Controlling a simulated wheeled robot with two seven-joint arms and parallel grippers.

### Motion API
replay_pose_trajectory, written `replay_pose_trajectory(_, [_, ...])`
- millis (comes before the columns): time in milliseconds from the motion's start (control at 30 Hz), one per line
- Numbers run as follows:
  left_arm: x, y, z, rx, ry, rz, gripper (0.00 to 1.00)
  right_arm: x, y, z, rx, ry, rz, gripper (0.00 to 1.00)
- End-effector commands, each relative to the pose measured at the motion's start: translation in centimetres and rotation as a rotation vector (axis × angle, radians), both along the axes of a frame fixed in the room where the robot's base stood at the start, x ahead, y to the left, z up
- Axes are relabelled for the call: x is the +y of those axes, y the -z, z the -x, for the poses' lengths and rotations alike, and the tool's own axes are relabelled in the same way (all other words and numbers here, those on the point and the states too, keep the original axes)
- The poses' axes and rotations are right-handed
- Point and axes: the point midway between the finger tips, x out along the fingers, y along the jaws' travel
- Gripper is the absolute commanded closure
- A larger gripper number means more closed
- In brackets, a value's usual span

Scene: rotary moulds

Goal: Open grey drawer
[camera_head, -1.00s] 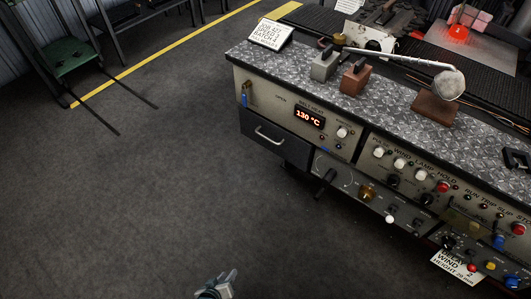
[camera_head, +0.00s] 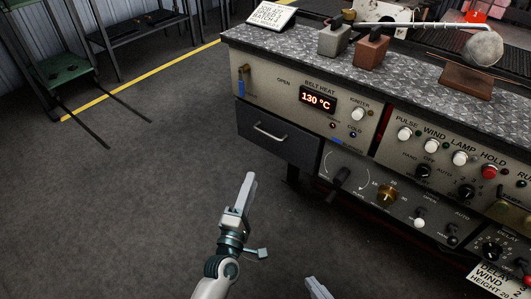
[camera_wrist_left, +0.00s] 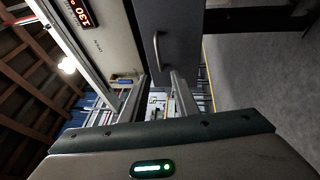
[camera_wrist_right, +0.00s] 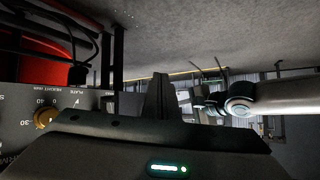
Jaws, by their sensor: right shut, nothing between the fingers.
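The dark grey drawer (camera_head: 285,147) is at the left of the console, below the belt heat panel, and looks closed. Its pale bar handle (camera_head: 270,134) is on the front. My left gripper (camera_head: 248,182) is below and in front of the drawer, apart from it. In the left wrist view its fingers (camera_wrist_left: 158,85) are spread with a gap, and the drawer handle (camera_wrist_left: 157,52) shows beyond them. My right gripper (camera_head: 316,287) is at the bottom edge of the head view. In the right wrist view its fingers (camera_wrist_right: 161,95) are together and empty.
The belt heat panel (camera_head: 290,95) reads 130 °C. A black lever (camera_head: 339,183) and a brass knob (camera_head: 387,194) stick out right of the drawer. The metal worktop (camera_head: 300,52) holds blocks and a ladle. The floor (camera_head: 130,215) to the left is clear.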

Motion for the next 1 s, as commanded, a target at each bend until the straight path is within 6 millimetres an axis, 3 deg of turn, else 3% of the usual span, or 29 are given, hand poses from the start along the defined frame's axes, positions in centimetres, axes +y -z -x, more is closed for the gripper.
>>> replay_pose_trajectory(567, [-0.2, -0.4, -0.8, -0.005, 0.0, 0.009, 0.72, 0.1, -0.3, -0.1, -0.009, 0.0, -0.004, 1.0])
replay_pose_trajectory(767, [-0.7, -0.8, -2.8, -0.006, -0.001, 0.009, 0.72, 0.2, -0.5, -0.2, -0.024, -0.001, -0.007, 1.0])
replay_pose_trajectory(1000, [-1.6, -1.5, -6.7, -0.006, 0.0, 0.008, 0.72, 0.4, -1.1, -0.7, -0.068, 0.0, -0.017, 1.0])
